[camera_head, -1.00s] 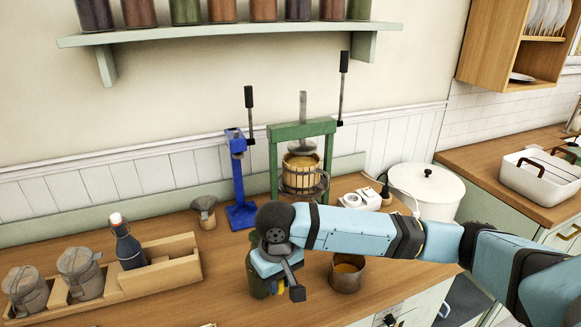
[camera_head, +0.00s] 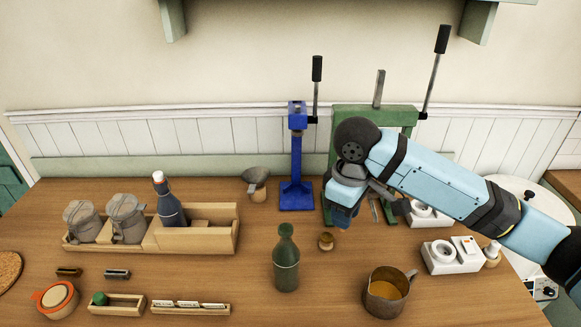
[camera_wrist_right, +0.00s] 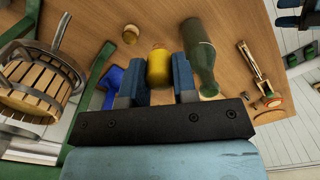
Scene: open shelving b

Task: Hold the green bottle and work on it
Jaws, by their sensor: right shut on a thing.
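The green bottle (camera_head: 286,265) stands upright on the counter, in the front middle of the head view, with nothing holding it. It also shows in the right wrist view (camera_wrist_right: 201,58), beside the fingers but apart from them. My right gripper (camera_head: 343,208) is above the counter, to the right of and behind the bottle. In the right wrist view its blue fingers (camera_wrist_right: 159,82) are shut on a small yellow cylindrical thing (camera_wrist_right: 158,65). The arm hides this thing in the head view. My left gripper is not in view.
A small brass-coloured piece (camera_head: 326,241) stands between bottle and gripper. A metal pot (camera_head: 388,298) stands right of the bottle, a blue lever stand (camera_head: 296,170) and green press (camera_head: 395,117) behind. A wooden rack (camera_head: 200,240) is at left. Bare counter surrounds the bottle.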

